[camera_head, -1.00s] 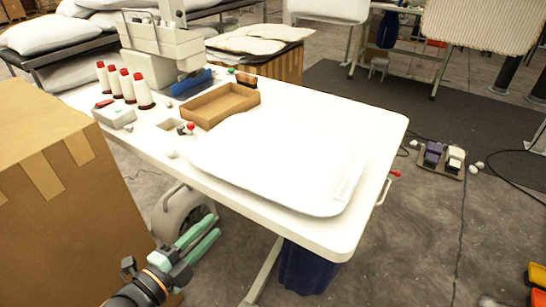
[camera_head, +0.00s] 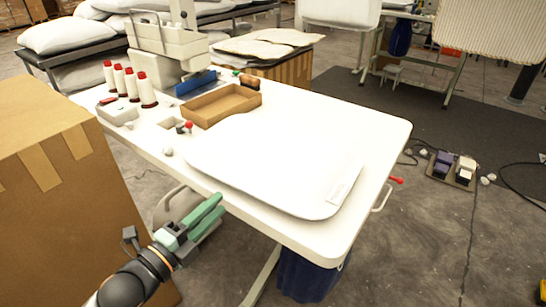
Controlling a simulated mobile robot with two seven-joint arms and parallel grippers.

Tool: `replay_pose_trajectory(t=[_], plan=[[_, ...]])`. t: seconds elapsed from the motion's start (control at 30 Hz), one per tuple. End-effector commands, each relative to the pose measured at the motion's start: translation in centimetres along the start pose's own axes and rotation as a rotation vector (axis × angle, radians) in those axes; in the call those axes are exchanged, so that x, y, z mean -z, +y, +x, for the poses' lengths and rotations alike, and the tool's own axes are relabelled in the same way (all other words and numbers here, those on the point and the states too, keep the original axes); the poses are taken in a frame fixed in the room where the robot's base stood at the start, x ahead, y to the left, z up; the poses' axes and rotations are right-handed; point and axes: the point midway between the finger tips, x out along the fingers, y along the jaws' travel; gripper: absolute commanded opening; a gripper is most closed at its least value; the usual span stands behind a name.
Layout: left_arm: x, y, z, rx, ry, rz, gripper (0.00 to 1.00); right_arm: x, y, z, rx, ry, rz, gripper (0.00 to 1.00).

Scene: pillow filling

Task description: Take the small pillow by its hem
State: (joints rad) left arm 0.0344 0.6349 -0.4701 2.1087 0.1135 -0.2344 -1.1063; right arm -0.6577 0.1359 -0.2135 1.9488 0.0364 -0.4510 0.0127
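The small white pillow (camera_head: 275,165) lies flat on the white table (camera_head: 372,125). A pale strip, perhaps its hem or a label, shows at its right front corner (camera_head: 341,187). My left gripper (camera_head: 214,209) comes in from the lower left, with green fingers, in front of the table's near edge and apart from the pillow. Its fingers look close together, but I cannot tell whether a gap is between them. My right gripper is not in view.
A brown tray (camera_head: 222,104), several thread spools (camera_head: 131,85) and a sewing machine (camera_head: 165,45) stand at the back left of the table. A large cardboard box (camera_head: 65,195) stands left of my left arm. A red-tipped lever (camera_head: 396,180) sticks out at the table's right edge.

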Motion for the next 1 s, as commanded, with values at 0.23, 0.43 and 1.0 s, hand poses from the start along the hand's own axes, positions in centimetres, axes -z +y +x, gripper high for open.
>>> replay_pose_trajectory(t=[0.23, 0.43, 1.0], plan=[[0.0, -0.1, 3.1, 0.002, 0.000, 0.000, 0.35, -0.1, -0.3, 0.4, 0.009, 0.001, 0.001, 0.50], [0.0, -0.1, 5.5, 0.002, -0.001, 0.000, 0.35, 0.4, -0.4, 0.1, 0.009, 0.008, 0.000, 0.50], [0.0, 0.0, 8.7, 0.000, 0.000, 0.000, 0.35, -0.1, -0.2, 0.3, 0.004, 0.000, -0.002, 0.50]])
